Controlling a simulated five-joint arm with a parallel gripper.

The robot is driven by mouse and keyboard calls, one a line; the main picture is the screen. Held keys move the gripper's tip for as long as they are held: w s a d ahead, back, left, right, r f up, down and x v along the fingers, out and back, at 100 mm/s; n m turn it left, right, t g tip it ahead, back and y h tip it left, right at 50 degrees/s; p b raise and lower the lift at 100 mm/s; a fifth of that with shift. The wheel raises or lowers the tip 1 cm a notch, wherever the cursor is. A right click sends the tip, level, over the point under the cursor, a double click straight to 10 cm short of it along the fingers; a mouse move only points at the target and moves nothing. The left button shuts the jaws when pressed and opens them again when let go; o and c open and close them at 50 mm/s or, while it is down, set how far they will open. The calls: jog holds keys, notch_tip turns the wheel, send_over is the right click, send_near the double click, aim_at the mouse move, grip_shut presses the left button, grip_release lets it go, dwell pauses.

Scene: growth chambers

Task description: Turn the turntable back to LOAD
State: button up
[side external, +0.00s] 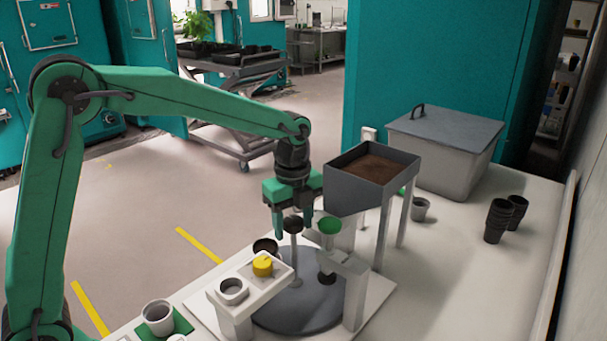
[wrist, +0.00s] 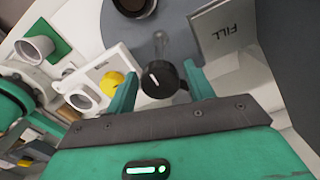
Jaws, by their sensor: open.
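The turntable (side external: 298,312) is a grey disc low on a white base; part of it shows in the wrist view (wrist: 168,22). A post with a black knob (side external: 293,225) rises from it. In the wrist view the knob (wrist: 161,80) carries a white line and lies between my fingers. My gripper (side external: 297,222) is open and points down, with its fingers on either side of the knob; I cannot tell whether they touch it. A dark pot (side external: 265,246) is at the disc's far left side. A plate marked FILL (wrist: 228,38) stands beside the disc.
A white stand (side external: 235,312) with a cup holder and yellow knob (side external: 262,266) is at the front left. A soil hopper (side external: 375,168) stands close on the right. A potted cup (side external: 158,316) sits on a green pad. Black pots (side external: 498,221) and a lidded bin (side external: 445,150) are farther right.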

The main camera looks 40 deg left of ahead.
jog(key=shift+r, duration=3.35)
jog(key=shift+r, duration=0.1)
jog(key=shift+s+a+r+n, duration=0.2)
jog(key=shift+s+r+n, duration=0.05)
jog(key=shift+s+n, duration=0.15)
jog(key=s+a+n+t, duration=0.2)
jog(key=s+a+n, duration=0.2)
jog(key=s+n, duration=0.6)
jog(key=s+a+n+t, duration=0.3)
jog(key=s+a+n, duration=0.1)
jog(key=s+n, duration=0.6)
jog(key=shift+s+t, duration=0.3)
jog(key=shift+s, duration=0.6)
